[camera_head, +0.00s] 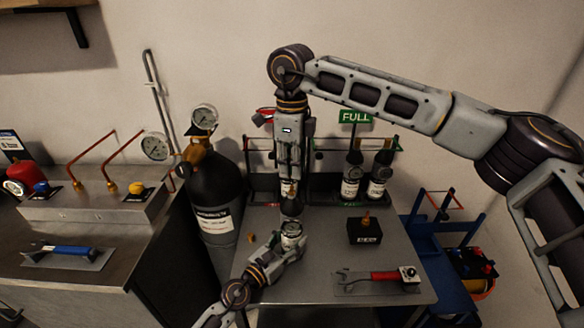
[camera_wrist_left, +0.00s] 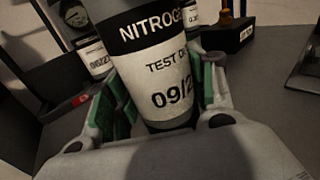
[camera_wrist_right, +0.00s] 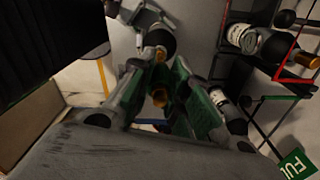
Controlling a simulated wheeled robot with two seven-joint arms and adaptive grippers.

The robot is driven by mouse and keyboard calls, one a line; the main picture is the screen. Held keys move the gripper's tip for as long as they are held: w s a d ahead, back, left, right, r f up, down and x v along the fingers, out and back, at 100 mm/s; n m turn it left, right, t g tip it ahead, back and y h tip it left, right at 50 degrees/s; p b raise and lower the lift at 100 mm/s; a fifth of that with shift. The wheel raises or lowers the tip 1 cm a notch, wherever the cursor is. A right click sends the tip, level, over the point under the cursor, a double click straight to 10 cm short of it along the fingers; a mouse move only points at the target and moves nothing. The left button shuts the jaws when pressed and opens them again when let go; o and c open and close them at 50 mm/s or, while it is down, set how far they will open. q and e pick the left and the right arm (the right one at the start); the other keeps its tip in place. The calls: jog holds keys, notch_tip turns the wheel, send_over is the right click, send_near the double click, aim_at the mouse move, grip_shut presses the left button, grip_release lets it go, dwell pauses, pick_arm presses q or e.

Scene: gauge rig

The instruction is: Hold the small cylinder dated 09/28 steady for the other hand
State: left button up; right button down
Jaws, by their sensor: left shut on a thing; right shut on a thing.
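The small dark cylinder (camera_wrist_left: 165,75) fills the left wrist view. Its white label reads NITROGEN, TEST and 09/2, with the last digit cut off. My left gripper (camera_head: 291,240) is shut around its body; the green pads (camera_wrist_left: 165,108) lie on both sides of it. The cylinder (camera_head: 291,208) is upright above the table in the head view. My right gripper (camera_head: 289,187) points down from above and is shut on a brass fitting at the cylinder's top. The brass fitting (camera_wrist_right: 160,96) shows between its green pads in the right wrist view; its exact contact is partly hidden.
The grey table (camera_head: 330,245) holds a black block (camera_head: 364,232) and a red-handled wrench (camera_head: 372,277). Behind stands a rack with cylinders (camera_head: 380,172) and a green FULL sign (camera_head: 355,117). A large black cylinder (camera_head: 215,190) stands to the left.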

jog(key=shift+r, duration=0.1)
pick_arm(q)
jog(key=o, duration=1.3)
jog(key=shift+s+a, duration=0.1)
jog(key=shift+v, duration=5.85)
jog(key=shift+r, duration=0.15)
pick_arm(e)
jog(key=shift+r, duration=0.1)
pick_arm(q)
notch_tip(320, 180, up, 7)
jog(key=p, duration=0.6)
pick_arm(e)
jog(key=shift+r, duration=3.05)
